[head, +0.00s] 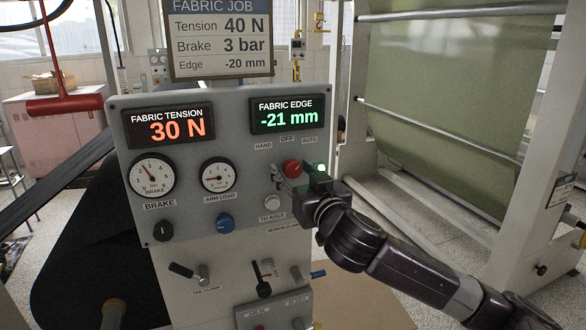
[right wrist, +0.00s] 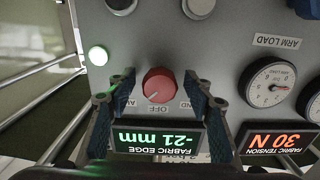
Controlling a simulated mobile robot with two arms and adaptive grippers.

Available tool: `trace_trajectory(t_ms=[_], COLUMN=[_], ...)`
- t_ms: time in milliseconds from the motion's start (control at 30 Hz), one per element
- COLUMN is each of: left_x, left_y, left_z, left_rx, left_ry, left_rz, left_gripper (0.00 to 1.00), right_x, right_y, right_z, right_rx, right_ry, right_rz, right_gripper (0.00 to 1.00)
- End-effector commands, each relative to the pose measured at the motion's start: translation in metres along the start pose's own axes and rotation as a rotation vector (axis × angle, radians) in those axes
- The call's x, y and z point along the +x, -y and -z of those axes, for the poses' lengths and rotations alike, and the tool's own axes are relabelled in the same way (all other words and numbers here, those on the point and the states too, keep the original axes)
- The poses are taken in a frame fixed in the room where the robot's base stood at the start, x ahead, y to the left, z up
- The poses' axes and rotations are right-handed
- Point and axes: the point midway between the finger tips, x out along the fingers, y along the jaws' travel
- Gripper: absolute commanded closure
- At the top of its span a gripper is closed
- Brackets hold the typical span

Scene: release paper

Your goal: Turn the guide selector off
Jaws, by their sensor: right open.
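The guide selector is a red round knob (head: 292,168) under the HAND, OFF and AUTO labels on the grey panel (head: 240,215). The right wrist view, upside down, shows the red knob (right wrist: 159,84) with OFF (right wrist: 160,110) beside it. Its pale pointer mark slants to the lower left there, towards the AUTO side. My right gripper (head: 292,180) is at the knob. Its fingers (right wrist: 161,97) are open, one on each side of the knob, with visible gaps. The AUTO label is partly hidden in the wrist view. My left gripper is not in view.
The fabric edge display (head: 289,115) reads -21 mm. A green lamp (right wrist: 98,54) is lit beside the knob. A white knob (head: 272,202), a blue knob (head: 225,222) and gauges (head: 152,176) are nearby. A fabric roll frame (head: 520,150) stands at right.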

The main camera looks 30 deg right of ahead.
Motion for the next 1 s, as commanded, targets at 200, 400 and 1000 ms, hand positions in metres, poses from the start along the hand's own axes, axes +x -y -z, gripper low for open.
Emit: trace_trajectory(t_ms=[200, 400, 1000], left_x=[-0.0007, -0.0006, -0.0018], left_y=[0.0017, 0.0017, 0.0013], left_z=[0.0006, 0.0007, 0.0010], left_rx=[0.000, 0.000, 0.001], left_ry=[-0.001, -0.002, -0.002], left_rz=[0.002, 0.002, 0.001], left_gripper=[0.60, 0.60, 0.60], right_x=[0.0025, 0.0024, 0.0022], right_y=[0.0002, 0.0003, 0.0002], right_z=[-0.0006, -0.0006, -0.0005], right_rx=[0.000, 0.000, -0.045], right_ry=[0.000, 0.000, 0.000], right_rz=[0.001, 0.001, 0.001], right_gripper=[0.53, 0.64, 0.95])
